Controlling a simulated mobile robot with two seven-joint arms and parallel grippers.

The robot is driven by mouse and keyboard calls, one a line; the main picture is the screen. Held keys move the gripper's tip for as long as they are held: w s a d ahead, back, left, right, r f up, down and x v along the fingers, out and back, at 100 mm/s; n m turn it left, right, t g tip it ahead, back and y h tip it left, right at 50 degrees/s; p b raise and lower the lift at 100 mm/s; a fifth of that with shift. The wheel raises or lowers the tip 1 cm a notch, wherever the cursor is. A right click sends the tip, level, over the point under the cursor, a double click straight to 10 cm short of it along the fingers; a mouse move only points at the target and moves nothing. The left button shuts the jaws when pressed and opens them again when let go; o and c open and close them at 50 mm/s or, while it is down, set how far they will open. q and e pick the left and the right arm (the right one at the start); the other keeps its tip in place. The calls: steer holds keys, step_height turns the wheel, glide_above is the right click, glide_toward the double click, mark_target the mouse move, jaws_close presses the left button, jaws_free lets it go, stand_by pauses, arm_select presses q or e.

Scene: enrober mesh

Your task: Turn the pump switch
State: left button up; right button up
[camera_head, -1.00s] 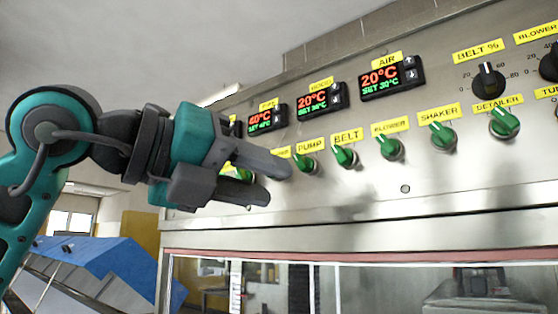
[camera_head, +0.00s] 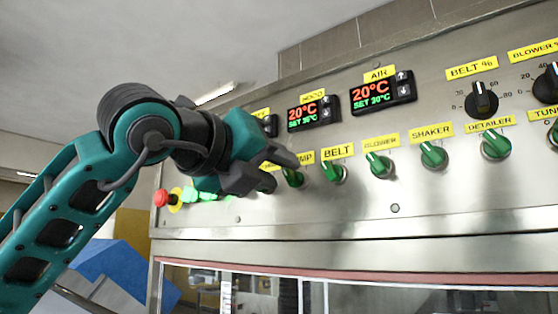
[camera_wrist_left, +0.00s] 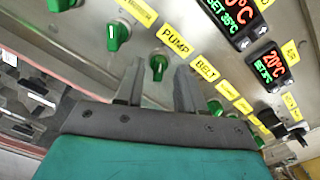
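The pump switch (camera_head: 292,177) is a green knob on the steel panel, below a yellow PUMP label (camera_head: 304,156) that my gripper partly covers in the head view. My left gripper (camera_head: 282,173) is open, its fingertips at the pump switch. In the left wrist view the pump switch (camera_wrist_left: 158,66) shows in the gap between the two fingertips (camera_wrist_left: 160,84), with the PUMP label (camera_wrist_left: 175,40) above it. The fingers are spread; I cannot tell whether either touches the knob. My right gripper is not in view.
The belt switch (camera_head: 334,171) sits close on the right, then the blower switch (camera_head: 379,165) and shaker switch (camera_head: 433,155). A red button (camera_head: 161,198) and lit green switches are at the left. Temperature displays (camera_head: 383,93) are above. A glass window runs below the panel.

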arm_select(q)
steer(key=shift+w+d, duration=0.45)
steer(key=shift+w, duration=0.15)
steer(key=shift+c, duration=0.4)
jaws_close()
